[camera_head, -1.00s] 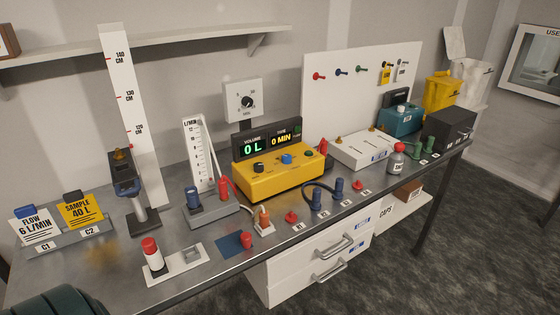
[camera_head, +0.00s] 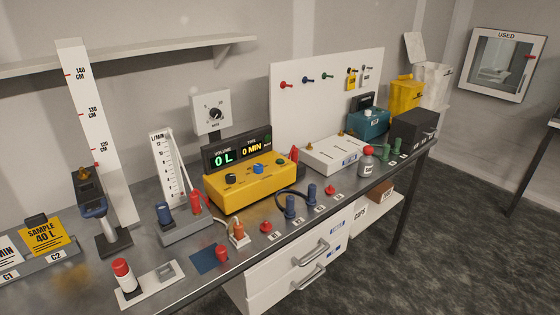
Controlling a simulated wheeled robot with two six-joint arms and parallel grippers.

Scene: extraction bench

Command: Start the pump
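The yellow pump unit (camera_head: 258,186) stands mid-bench, with a dark display (camera_head: 237,150) behind its top reading "VOLUME 0 L" and "TIME 0 MIN". Its top panel carries a black knob (camera_head: 231,179), a blue knob (camera_head: 258,169) and a small green part (camera_head: 281,161). A flow meter (camera_head: 168,170) marked L/MIN stands on a grey base to its left. The yellow card (camera_head: 43,237) reads "SAMPLE 40 L"; the card left of it is partly cut off and shows "MIN". Neither of my grippers is in view.
A red-capped cylinder (camera_head: 123,274) stands on a white plate at the front left. A height post (camera_head: 91,130) and stand are behind. A white box (camera_head: 334,154), a bottle (camera_head: 367,161) and a dark box (camera_head: 415,128) are to the right. Drawers (camera_head: 300,262) sit below.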

